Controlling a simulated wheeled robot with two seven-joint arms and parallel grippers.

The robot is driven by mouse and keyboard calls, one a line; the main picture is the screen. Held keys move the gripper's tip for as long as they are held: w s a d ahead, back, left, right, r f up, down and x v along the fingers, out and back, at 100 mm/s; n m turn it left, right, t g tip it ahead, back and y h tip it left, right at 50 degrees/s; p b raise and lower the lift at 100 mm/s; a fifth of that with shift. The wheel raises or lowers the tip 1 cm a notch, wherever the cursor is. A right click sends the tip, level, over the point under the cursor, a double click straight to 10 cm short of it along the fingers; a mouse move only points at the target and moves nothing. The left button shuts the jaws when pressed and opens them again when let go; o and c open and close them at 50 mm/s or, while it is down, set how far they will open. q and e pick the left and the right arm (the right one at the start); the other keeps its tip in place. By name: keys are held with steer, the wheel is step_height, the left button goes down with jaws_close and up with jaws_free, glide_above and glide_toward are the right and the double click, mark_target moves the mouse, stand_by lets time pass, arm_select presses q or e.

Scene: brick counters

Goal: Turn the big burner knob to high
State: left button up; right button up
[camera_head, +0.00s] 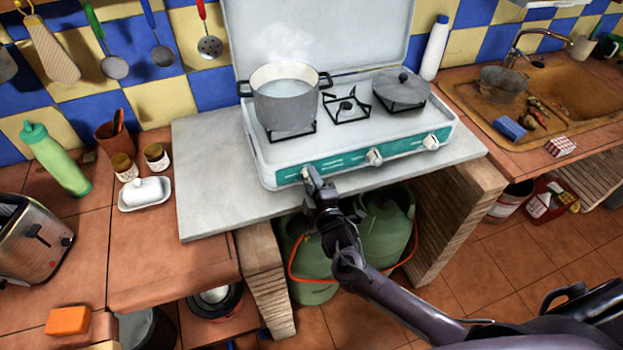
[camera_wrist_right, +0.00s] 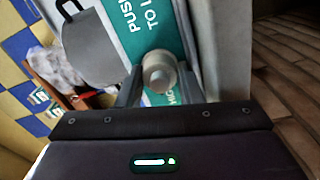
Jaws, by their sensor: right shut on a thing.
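The white camping stove (camera_head: 400,148) stands on the grey slab, with a teal front panel (camera_head: 340,160) carrying knobs. My right gripper (camera_head: 311,180) is at the leftmost knob (camera_head: 305,172), below the steaming pot (camera_head: 287,100), and mostly covers it. In the right wrist view the knob (camera_wrist_right: 159,72) sits between my two fingers, which are shut on it. The knob's pointer direction cannot be made out. The middle knob (camera_head: 374,157) and the right knob (camera_head: 431,142) are free. My left gripper is not in view.
A lidded grey pan (camera_head: 401,88) sits on the right burner, and the middle burner (camera_head: 346,106) is bare. Green gas bottles (camera_head: 385,222) stand under the slab (camera_head: 210,190), near my right arm. A butter dish (camera_head: 146,194) and jars are to the left.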

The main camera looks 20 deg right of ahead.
steer(key=shift+n, duration=1.1)
steer(key=o, duration=1)
steer(key=s+p, duration=0.4)
steer(key=s, duration=0.3)
steer(key=shift+s+d, duration=0.1)
steer(key=shift+s, duration=0.3)
